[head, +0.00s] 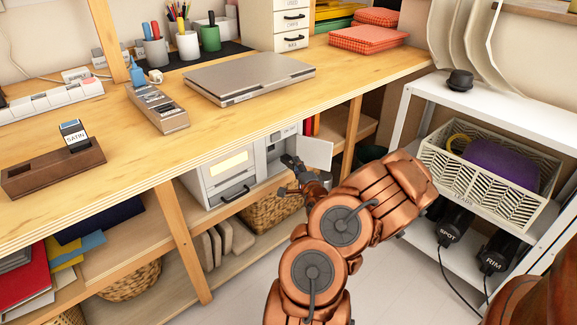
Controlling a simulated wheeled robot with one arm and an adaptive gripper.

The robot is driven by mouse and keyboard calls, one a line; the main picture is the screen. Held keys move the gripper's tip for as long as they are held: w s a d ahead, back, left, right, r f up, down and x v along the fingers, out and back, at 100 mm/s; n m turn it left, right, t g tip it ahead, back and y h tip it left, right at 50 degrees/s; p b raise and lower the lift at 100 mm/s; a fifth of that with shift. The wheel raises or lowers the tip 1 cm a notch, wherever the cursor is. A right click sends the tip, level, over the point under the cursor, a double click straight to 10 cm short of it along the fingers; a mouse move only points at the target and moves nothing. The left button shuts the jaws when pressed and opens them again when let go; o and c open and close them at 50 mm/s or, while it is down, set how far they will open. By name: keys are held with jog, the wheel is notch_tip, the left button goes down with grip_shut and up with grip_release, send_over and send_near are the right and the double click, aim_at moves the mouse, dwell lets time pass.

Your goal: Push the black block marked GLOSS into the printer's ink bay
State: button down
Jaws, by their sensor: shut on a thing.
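The white printer (215,182) stands on the shelf under the desk. Its ink bay (283,142) is at the printer's right side, with the small white door (316,152) swung open to the right. My gripper (293,168) is in front of the bay opening, just left of the door. It is shut on a small dark block (288,160), whose end is at or just inside the opening. The GLOSS marking cannot be read, and the arm and distance hide how deep the block sits. Another block, marked SATIN (74,134), stands in a dark wooden holder (55,170) on the desk.
The desk edge (240,138) overhangs the printer closely. A wooden post (183,240) stands left of it, another post (352,125) right of the door. Wicker basket (270,212) sits below. White rack (400,105) stands at the right. The floor (385,270) between is clear.

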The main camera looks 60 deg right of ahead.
aim_at(285, 155)
jog(key=shift+w+d+f+b, duration=0.1)
jog(key=shift+w+d+b, duration=0.15)
jog(key=shift+w+b, duration=0.3)
jog(key=shift+w+d+b, duration=0.25)
jog(key=shift+w+b, duration=0.3)
jog(key=shift+w+d+b, duration=0.25)
jog(key=shift+w+b, duration=0.25)
jog(key=shift+w, duration=0.45)
jog(key=shift+w+d+b, duration=0.25)
jog(key=shift+w+b, duration=0.25)
jog(key=shift+w, duration=0.4)
jog(key=shift+w+r+p, duration=0.1)
jog(key=shift+r+p, duration=0.1)
jog(key=shift+p, duration=0.75)
jog(key=shift+p, duration=2)
jog(key=shift+w+d+p, duration=0.15)
jog(key=shift+w+p, duration=0.3)
jog(key=shift+p, duration=0.25)
dwell(1.4)
